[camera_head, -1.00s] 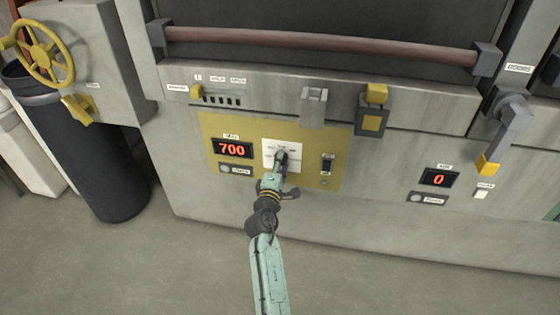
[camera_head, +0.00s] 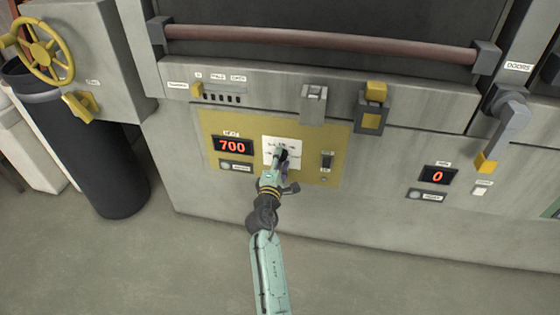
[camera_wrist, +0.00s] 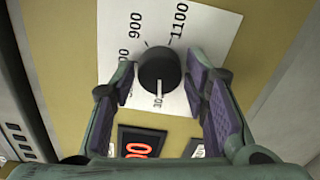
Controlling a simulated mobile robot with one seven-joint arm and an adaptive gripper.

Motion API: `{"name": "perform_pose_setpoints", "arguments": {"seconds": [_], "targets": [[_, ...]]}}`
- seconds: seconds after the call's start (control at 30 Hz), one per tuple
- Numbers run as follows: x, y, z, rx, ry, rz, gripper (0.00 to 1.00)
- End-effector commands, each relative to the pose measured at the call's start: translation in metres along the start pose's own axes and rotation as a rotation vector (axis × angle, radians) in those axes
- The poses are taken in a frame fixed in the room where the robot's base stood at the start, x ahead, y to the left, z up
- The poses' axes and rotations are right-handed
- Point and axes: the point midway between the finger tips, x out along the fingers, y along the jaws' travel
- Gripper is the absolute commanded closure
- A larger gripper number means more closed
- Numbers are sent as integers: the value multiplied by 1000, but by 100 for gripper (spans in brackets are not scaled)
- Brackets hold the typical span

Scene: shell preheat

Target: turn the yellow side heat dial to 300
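The heat dial is a round black knob (camera_wrist: 159,69) on a white scale plate (camera_wrist: 208,28) with printed numbers, among them 900 and 1100. The plate (camera_head: 269,160) sits on the yellow panel (camera_head: 210,125) in the head view. The red display (camera_head: 232,146) beside it reads 700. My gripper (camera_wrist: 163,78) is open in the wrist view, with one purple-padded finger on each side of the knob. A gap shows between the left finger and the knob; the right finger is close to it, and I cannot tell whether it touches. In the head view my gripper hides most of the knob.
A small black switch (camera_head: 327,162) is right of the dial on the yellow panel. A second display (camera_head: 438,176) reading 0 and a grey lever (camera_head: 512,121) with a yellow end are further right. A yellow handwheel (camera_head: 45,50) is at far left. The floor in front is clear.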

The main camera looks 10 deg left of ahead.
Motion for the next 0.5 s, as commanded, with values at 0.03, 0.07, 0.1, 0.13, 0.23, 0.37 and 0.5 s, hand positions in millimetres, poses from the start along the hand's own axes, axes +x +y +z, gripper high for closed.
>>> {"name": "perform_pose_setpoints", "arguments": {"seconds": [0.03, 0.07, 0.1, 0.13, 0.23, 0.37, 0.5], "targets": [[0, 0, 0, 0, 0, 0, 53], [0, 0, 0, 0, 0, 0, 51], [0, 0, 0, 1, 0, 0, 48], [0, 0, 0, 1, 0, 0, 46], [0, 0, 0, 1, 0, 0, 45], [0, 0, 0, 1, 0, 0, 45], [-4, 0, 0, 1, 0, 0, 45]]}}
